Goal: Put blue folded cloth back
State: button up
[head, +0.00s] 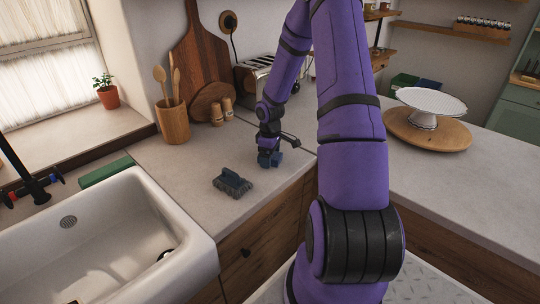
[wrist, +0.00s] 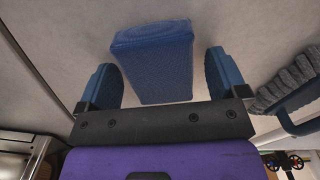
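A blue folded cloth (wrist: 152,62) shows in the wrist view, lying between the two blue-padded fingers of my gripper (wrist: 160,62). The fingers stand apart, with a visible gap on each side of the cloth, so my gripper is open and not clamped on it. In the head view my gripper (head: 269,159) points down low over the counter, right of the grey brush. The cloth there is hard to tell apart from the blue fingers.
A grey brush (head: 232,183) lies close by on the counter (head: 190,165). A white sink (head: 120,240) and green block (head: 106,172) are left. A wooden utensil holder (head: 173,122), shakers and a toaster (head: 256,75) stand behind. The right counter has a cake stand (head: 428,103).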

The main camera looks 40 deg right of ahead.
jog(key=s+a+r+h, duration=0.1)
jog(key=a+r, duration=0.3)
jog(key=r, duration=0.7)
jog(key=s+a+r, duration=0.1)
jog(key=a+r, duration=0.2)
jog(key=r, duration=0.7)
jog(key=s+a+r+m+t, duration=0.4)
jog(key=s+a+r, duration=0.8)
jog(key=a+r, duration=0.3)
jog(key=s+a+r+t+y, duration=0.1)
jog(key=s+a, duration=0.3)
jog(key=s, duration=0.5)
jog(key=shift+s+a+r+m, duration=0.3)
jog(key=shift+a+r+m, duration=0.05)
jog(key=shift+r+m, duration=0.05)
